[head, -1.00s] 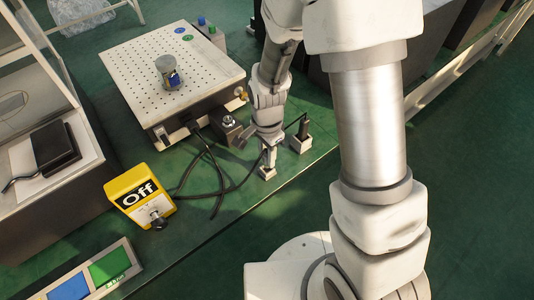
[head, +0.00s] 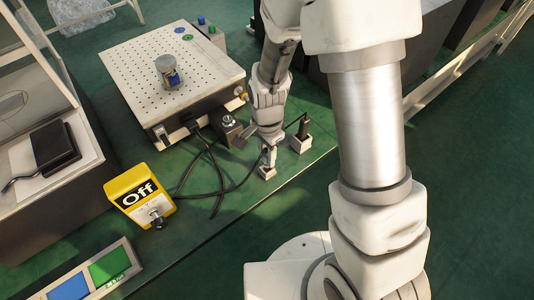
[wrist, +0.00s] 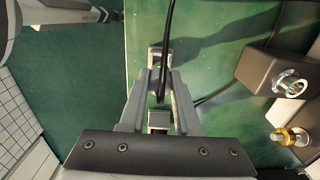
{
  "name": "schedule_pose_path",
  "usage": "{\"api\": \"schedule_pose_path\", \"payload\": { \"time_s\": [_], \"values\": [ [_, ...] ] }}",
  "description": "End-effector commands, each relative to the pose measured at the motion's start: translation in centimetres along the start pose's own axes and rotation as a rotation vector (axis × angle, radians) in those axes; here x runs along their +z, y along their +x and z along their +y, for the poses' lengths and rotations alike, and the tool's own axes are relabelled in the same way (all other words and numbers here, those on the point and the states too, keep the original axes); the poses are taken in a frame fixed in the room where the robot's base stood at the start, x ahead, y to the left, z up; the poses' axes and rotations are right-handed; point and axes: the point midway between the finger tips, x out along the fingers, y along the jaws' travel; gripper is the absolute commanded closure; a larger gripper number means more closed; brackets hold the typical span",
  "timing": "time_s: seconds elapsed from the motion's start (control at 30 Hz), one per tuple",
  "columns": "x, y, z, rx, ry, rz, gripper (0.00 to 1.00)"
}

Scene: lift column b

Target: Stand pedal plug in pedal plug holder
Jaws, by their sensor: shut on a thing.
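My gripper (head: 266,157) is low over the green bench near its right edge. Its fingers (wrist: 158,72) are shut on a small piece that I take for the pedal plug, mostly hidden by the fingers and a black cable (wrist: 167,35). A small light block, which looks like a plug holder (head: 267,174), is right under the fingertips. I cannot tell whether the plug is seated in it. A second similar block (head: 300,145) stands to the right, with a dark upright piece (head: 303,128) and a thin black lead at it.
A perforated platform box (head: 140,75) with a metal can (head: 167,70) is behind left. A black box with a ring (head: 229,124) stands close to my gripper. A yellow "Off" box (head: 128,185) is at front left. Black cables (head: 215,170) loop across the bench.

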Motion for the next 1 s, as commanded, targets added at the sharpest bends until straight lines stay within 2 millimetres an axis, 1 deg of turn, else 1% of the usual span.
{"api": "schedule_pose_path", "payload": {
  "time_s": [1.0],
  "values": [
    [0.0,1.4,0.0,0.0,0.001,0.0,1.0]
  ]
}}
